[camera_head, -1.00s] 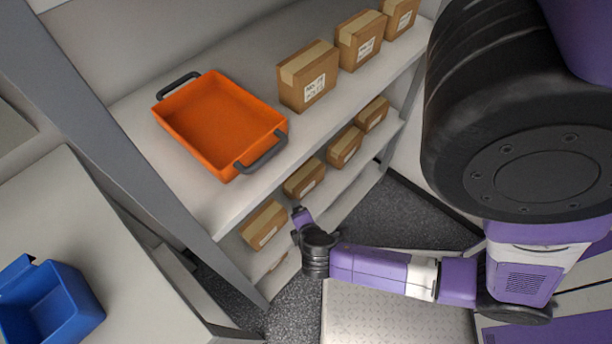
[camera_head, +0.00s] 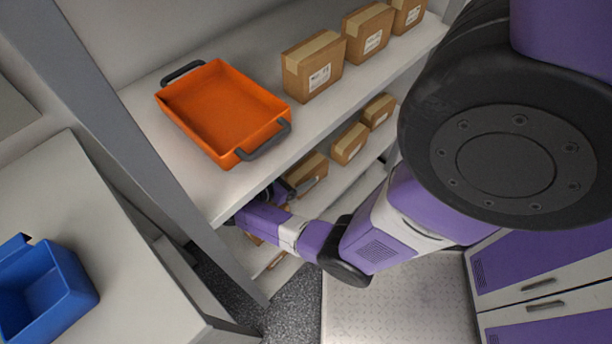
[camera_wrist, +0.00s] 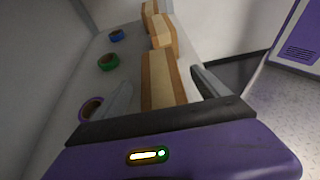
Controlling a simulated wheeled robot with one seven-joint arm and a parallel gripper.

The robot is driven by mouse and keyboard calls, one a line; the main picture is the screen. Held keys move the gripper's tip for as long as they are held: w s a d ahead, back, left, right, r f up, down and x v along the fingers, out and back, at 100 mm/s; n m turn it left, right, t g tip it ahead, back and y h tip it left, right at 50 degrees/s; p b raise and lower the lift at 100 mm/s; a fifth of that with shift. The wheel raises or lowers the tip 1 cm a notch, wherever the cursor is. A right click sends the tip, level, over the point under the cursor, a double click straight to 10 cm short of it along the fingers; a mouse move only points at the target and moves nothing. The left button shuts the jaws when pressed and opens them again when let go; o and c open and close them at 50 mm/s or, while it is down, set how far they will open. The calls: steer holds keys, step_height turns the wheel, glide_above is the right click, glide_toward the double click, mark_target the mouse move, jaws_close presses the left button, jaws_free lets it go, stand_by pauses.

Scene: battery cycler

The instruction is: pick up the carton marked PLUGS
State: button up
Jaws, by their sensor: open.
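Several brown cartons with pale tape stand on the lower shelf; no print is readable, so I cannot tell which is marked PLUGS. In the head view my gripper (camera_head: 284,190) reaches under the upper shelf board, beside a lower carton (camera_head: 309,173), and is partly hidden. In the wrist view my gripper (camera_wrist: 161,78) is open, one finger on each side of the nearest carton (camera_wrist: 160,82) in the picture. I see no finger touching it; whether they reach down around it is unclear. Two more cartons (camera_wrist: 162,33) stand behind it in a row.
The upper shelf holds an orange tray (camera_head: 221,150) and labelled cartons (camera_head: 312,68). Rings, blue (camera_wrist: 116,36), green (camera_wrist: 108,62) and purple (camera_wrist: 91,107), lie left of the nearest carton. A grey shelf post (camera_head: 130,150) stands left of my arm. A blue bin (camera_head: 45,300) sits on a counter.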

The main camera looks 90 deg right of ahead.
mark_target(306, 168)
steer(key=x, duration=0.5)
steer(key=shift+s+d+f, duration=0.15)
steer(key=shift+s+d, duration=0.05)
steer(key=shift+d, duration=0.05)
steer(key=c, duration=1.6)
steer(key=shift+c, duration=0.7)
